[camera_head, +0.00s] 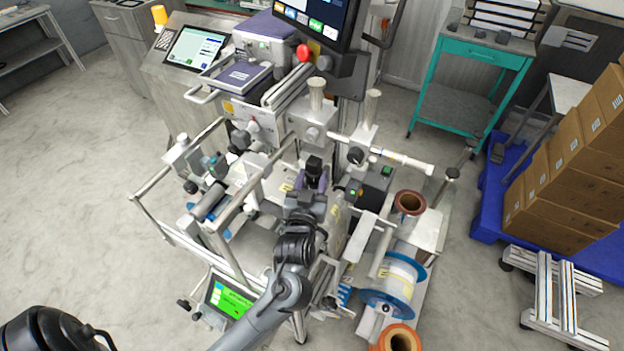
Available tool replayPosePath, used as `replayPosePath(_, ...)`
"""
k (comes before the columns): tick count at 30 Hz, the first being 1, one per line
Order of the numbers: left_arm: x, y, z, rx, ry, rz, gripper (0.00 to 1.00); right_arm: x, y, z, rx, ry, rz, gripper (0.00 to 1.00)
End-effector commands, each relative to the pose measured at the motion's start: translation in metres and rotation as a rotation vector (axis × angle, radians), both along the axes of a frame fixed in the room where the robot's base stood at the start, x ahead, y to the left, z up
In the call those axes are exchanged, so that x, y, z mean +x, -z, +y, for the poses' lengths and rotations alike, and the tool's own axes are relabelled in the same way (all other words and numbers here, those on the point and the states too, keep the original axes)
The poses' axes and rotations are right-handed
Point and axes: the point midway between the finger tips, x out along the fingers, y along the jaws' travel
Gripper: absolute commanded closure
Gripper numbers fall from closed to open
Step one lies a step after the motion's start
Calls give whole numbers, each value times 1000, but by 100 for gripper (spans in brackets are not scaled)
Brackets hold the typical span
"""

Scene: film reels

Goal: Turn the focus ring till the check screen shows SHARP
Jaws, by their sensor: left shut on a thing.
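My left gripper (312,181) reaches in from below and is at the middle of the machine. It is shut on a small dark part with purple at its sides, which I take to be the focus ring; my gripper hides most of it. A small tilted screen (230,299) low at the front left of the machine is lit mostly green, with a blue patch at its left. It may be the check screen; its text is too small to read, and my arm passes close to its right side. My right gripper is not in view.
The machine's metal frame (165,228) and rollers crowd around my left gripper. A blue-flanged reel (391,284) and copper-coloured rolls (409,203) stand at its right. A panel screen (196,48) is at the back. Boxes (570,170) sit on a blue pallet at far right. Floor at left is clear.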

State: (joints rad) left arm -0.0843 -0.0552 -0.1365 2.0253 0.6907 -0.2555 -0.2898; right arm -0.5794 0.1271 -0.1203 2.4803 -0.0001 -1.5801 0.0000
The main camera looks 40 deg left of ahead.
Motion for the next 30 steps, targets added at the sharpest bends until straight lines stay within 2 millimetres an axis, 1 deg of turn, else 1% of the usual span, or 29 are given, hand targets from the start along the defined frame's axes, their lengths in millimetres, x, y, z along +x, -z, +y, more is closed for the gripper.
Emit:
replayPosePath(5, -1, -2, 2, 3, 29, -2, 84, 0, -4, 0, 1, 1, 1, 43)
replayPosePath(9, -2, -2, 5, 7, 121, 2, 84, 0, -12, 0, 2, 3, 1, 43)
replayPosePath(15, -2, -1, 6, 4, 223, 1, 84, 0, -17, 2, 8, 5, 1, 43)
replayPosePath(25, -2, 0, 5, -1, 236, -1, 84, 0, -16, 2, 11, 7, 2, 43)
replayPosePath(26, -2, 0, 5, -1, 236, -1, 49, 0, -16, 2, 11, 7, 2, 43)
replayPosePath(30, -2, 0, 5, -1, 235, -1, 27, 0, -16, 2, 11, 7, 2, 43)
